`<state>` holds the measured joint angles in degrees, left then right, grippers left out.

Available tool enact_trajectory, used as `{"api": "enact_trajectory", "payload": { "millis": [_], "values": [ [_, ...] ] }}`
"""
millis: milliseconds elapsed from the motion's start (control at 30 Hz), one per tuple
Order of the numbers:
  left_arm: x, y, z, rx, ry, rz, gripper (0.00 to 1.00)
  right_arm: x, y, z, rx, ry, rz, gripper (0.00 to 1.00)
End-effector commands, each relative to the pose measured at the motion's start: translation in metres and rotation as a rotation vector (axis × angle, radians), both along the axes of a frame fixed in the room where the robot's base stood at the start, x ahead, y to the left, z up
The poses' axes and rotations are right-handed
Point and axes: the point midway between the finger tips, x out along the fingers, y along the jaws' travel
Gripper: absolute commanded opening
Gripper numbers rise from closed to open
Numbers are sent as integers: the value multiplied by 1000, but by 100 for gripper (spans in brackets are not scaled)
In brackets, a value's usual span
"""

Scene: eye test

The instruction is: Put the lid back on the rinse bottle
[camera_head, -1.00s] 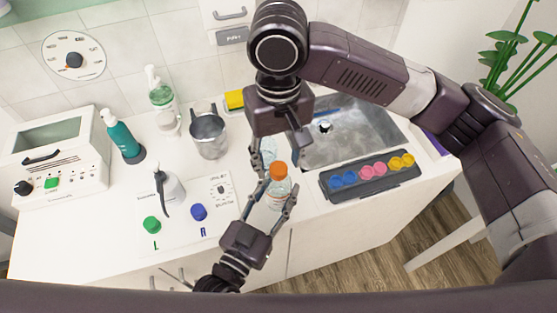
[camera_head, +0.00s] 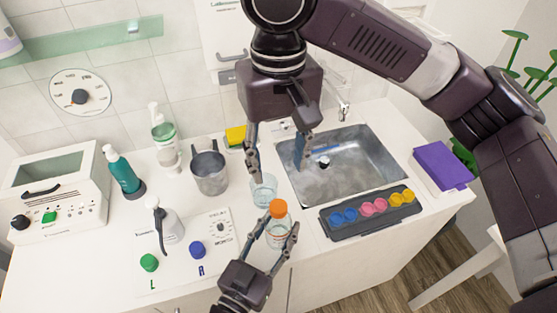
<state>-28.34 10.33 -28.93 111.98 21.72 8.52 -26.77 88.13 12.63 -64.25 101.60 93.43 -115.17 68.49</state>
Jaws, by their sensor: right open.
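The rinse bottle (camera_head: 279,236) is small and clear with a label, and stands upright near the counter's front edge. An orange lid (camera_head: 278,209) sits on its top; I cannot tell if it is fully seated. My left gripper (camera_head: 281,222) comes from below, its fingers closed on both sides of the bottle and hiding part of it. My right gripper (camera_head: 280,170) hangs above and behind the bottle, fingers spread and pointing down. It is open and empty, apart from the lid.
A clear cup (camera_head: 263,189) stands just behind the bottle, below the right gripper. A steel jug (camera_head: 210,172) and a white spray bottle (camera_head: 166,222) stand to the left. A sink (camera_head: 360,165) and a dark tray of coloured cups (camera_head: 340,230) lie to the right.

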Motion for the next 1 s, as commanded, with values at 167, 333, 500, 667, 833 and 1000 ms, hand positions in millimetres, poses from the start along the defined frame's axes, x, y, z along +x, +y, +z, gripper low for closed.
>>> {"api": "enact_trajectory", "payload": {
  "millis": [167,333,500,667,833,1000],
  "values": [
    [0,0,0,0,-1,0,60,0,0,0,0,0,0,45],
    [0,0,0,0,0,0,60,0,0,0,0,0,1,45],
    [-4,2,-1,1,2,0,60,0,0,0,0,0,1,45],
    [-25,12,-2,3,4,-2,60,0,0,0,0,0,1,45],
    [-59,29,-1,2,4,-3,60,0,0,0,0,0,1,45],
    [-87,44,-1,2,4,-2,60,0,0,0,0,0,0,45]
  ]
}}
